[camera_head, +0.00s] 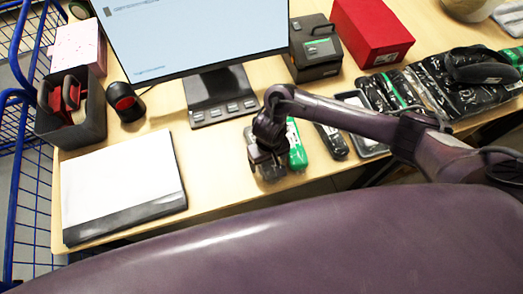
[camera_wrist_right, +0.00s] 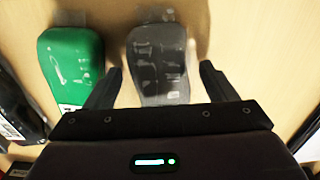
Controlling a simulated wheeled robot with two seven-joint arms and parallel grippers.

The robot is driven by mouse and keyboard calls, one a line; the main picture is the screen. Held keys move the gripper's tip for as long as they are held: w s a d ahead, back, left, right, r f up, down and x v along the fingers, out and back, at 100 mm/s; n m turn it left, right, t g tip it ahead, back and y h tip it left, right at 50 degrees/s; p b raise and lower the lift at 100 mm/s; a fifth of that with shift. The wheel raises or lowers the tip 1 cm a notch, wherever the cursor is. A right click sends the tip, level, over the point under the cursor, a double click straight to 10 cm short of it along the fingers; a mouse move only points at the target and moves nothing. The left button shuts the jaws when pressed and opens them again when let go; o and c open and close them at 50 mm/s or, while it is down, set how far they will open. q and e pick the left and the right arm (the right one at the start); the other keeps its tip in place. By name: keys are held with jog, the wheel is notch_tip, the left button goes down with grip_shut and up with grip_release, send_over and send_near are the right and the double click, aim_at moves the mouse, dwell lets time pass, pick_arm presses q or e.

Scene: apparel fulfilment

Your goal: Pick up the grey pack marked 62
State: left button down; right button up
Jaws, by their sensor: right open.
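A grey pack (camera_wrist_right: 158,62) lies on the table between the two fingers of my right gripper (camera_wrist_right: 165,88) in the right wrist view. The gripper is open, with a gap to the pack on both sides. No readable number shows on the pack. In the head view my right gripper (camera_head: 266,165) is over the grey pack (camera_head: 270,174), which it mostly hides. A green pack (camera_head: 296,148) lies just right of it; it also shows in the right wrist view (camera_wrist_right: 70,65), left of the grey one. My left gripper is not in view.
Further right lie a dark pack (camera_head: 331,141) and several black packs (camera_head: 395,90). A monitor stand (camera_head: 220,98), a black box (camera_head: 316,52) and a red box (camera_head: 371,32) stand behind. A white-topped flat box (camera_head: 120,180) lies left. The table's front edge is close.

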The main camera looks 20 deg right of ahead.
jog(key=c, duration=1.1)
